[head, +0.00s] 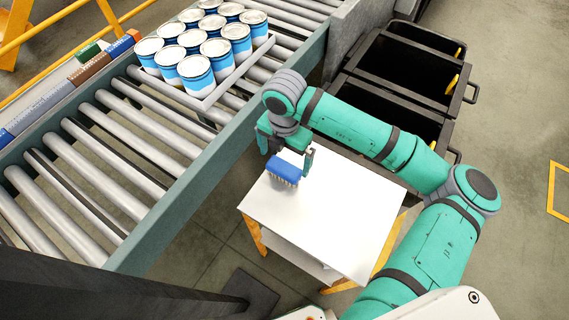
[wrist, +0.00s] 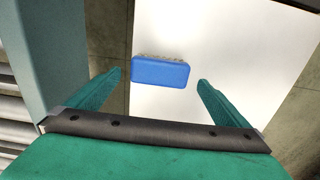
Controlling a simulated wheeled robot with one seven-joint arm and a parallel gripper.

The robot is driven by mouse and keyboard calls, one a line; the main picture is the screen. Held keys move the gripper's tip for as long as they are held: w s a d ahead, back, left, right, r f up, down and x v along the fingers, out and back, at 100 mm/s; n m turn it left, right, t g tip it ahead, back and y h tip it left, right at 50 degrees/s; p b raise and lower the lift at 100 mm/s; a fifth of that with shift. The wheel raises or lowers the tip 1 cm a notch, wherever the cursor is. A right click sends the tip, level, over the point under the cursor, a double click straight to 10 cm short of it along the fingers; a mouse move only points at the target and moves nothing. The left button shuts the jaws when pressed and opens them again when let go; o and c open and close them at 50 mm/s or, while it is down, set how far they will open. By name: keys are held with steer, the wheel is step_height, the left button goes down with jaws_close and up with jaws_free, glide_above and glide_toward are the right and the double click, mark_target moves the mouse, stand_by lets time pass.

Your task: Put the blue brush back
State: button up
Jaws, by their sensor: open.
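The blue brush (head: 284,170) lies at the far left part of a white table top (head: 330,218), with its pale bristles partly showing at one side. In the wrist view the brush (wrist: 160,72) lies ahead of the fingertips and roughly midway between them. My gripper (head: 287,153) is right by the brush in the head view. In the wrist view my gripper (wrist: 161,78) is open, its two green fingers spread wider than the brush, with nothing held. I cannot tell the height between the fingers and the table.
A roller conveyor (head: 110,150) runs along the left. A tray (head: 212,98) of blue and white cans stands on it. Black crates (head: 400,75) stand behind my arm. The table's front half is clear.

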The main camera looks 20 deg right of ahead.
mark_target(285, 166)
step_height(285, 166, up, 7)
steer(key=shift+f, duration=0.2)
stand_by(0.6)
